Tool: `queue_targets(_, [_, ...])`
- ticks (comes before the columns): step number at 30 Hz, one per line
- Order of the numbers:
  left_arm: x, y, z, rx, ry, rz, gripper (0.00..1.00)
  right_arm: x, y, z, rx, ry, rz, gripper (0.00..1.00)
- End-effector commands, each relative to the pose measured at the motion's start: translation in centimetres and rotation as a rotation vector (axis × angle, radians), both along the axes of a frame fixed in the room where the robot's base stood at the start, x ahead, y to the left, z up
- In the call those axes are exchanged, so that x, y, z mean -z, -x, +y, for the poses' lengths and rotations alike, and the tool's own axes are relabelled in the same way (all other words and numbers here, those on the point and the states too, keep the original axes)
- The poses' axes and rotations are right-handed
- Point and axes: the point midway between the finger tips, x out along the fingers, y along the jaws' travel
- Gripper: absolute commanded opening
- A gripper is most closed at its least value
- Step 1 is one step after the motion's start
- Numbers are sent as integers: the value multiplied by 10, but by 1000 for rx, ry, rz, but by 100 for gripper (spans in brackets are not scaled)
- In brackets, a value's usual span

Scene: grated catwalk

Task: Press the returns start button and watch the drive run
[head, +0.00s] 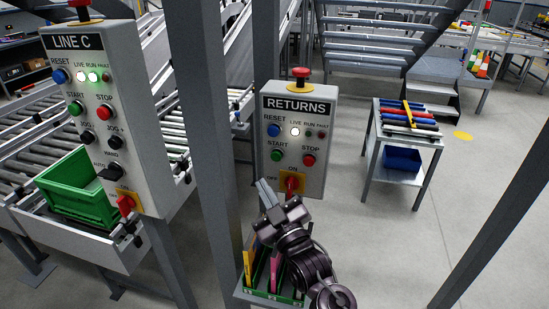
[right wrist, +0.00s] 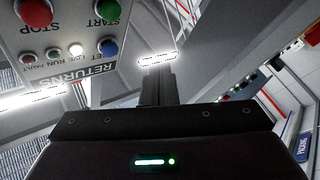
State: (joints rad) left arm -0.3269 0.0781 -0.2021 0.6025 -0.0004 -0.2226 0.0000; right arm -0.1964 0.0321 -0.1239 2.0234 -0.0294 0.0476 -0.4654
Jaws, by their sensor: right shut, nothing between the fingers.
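The grey RETURNS box (head: 268,181) stands upright in the middle of the head view. Its green START button (head: 277,155) is at the left, beside the red STOP button (head: 308,160). Above, the blue RESET button (head: 274,130) sits beside a lit white LIVE lamp (head: 295,132); the RUN lamp (head: 309,134) looks dark. The box is upside down in the right wrist view, with START (right wrist: 107,11) at the top. My right gripper (head: 266,190) is shut and empty, in front of the box's lower left, below START and apart from it. My left gripper is out of view.
A red isolator knob (head: 291,184) is close to my right gripper. A red mushroom button (head: 300,73) tops the box. The LINE C box (head: 146,175), with its own buttons, stands left beyond a steel post (head: 200,120). A green-sided tray (head: 246,290) is below; a tool cart (head: 393,176) stands right.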

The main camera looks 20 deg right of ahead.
Motion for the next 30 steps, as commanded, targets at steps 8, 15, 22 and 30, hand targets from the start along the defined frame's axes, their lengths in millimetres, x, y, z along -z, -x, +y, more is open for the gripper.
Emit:
queue_targets(8, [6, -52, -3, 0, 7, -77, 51, 1, -33, -23, 3, 2, -1, 0])
queue_targets(15, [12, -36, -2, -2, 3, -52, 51, 1, -56, -38, 1, 2, 1, 0])
queue_targets(22, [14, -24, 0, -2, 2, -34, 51, 1, -64, -44, 1, 1, 2, 0])
queue_targets(30, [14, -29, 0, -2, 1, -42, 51, 0, -64, -44, 1, 0, 2, 0])
